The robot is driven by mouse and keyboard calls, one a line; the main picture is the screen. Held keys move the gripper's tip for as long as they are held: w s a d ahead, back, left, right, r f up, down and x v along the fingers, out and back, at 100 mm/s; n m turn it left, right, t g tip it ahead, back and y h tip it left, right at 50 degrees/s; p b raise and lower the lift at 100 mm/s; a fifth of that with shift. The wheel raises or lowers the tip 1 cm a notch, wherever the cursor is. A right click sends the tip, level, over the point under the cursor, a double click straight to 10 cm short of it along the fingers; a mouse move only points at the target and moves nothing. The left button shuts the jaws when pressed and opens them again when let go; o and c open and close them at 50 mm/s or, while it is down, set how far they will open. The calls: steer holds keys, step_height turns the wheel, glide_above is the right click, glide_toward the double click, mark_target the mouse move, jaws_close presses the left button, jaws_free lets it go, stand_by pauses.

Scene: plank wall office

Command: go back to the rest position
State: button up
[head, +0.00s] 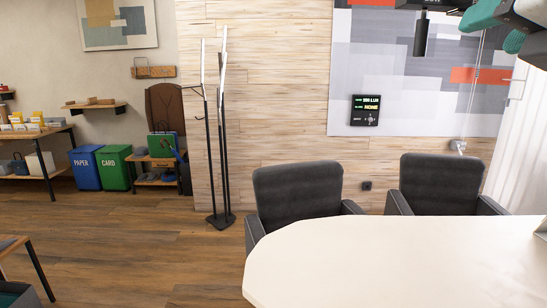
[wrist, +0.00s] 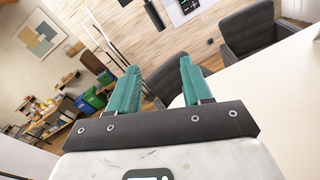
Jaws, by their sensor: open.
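My gripper (wrist: 158,88) shows in the wrist view with its two teal fingers spread apart and nothing between them. It is open and points out over the room, with a chair and the wood floor behind it. In the head view only a part of my gripper and arm shows at the top right corner, above the table and in front of the wall picture. The fingertips are partly cut off by the frame's top edge there.
A white table (head: 400,262) fills the lower right. Two dark chairs (head: 297,192) (head: 440,182) stand behind it. A coat stand (head: 221,140) is left of them. Blue (head: 86,168) and green (head: 113,167) bins stand by the far wall. The wood floor between is clear.

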steer(key=w+d+f+m+g+y+p, duration=0.1)
steer(key=w+d+f+m+g, duration=0.15)
steer(key=f+m, duration=0.45)
steer(key=w+d+f+m+g+y+p, duration=0.1)
steer(key=w+f+m, duration=0.25)
steer(key=f, duration=0.55)
steer(key=s+a+f+m+g+y+p, duration=0.15)
steer(key=f+m, duration=0.35)
steer(key=f, duration=0.6)
steer(key=s+f+m+g, duration=0.2)
steer(key=f+m, duration=0.3)
steer(key=f, duration=0.5)
steer(key=s+a+f+m+g, duration=0.1)
steer(key=s+f+m+g, duration=0.15)
steer(key=s+f, duration=0.45)
steer(key=s+f+m+g, duration=0.2)
steer(key=s+f+m, duration=0.15)
steer(key=f, duration=0.65)
steer(key=s+d+f+m+g, duration=0.1)
steer(key=s+f+m+g, duration=0.1)
steer(key=s+f, duration=0.3)
steer(key=s+d+f+m+g+h+p, duration=0.1)
steer(key=s+f, duration=0.5)
steer(key=s, duration=0.7)
steer(key=shift+s+d+m+g+p, duration=0.3)
steer(key=shift+m+g, duration=0.35)
steer(key=shift+g, duration=0.2)
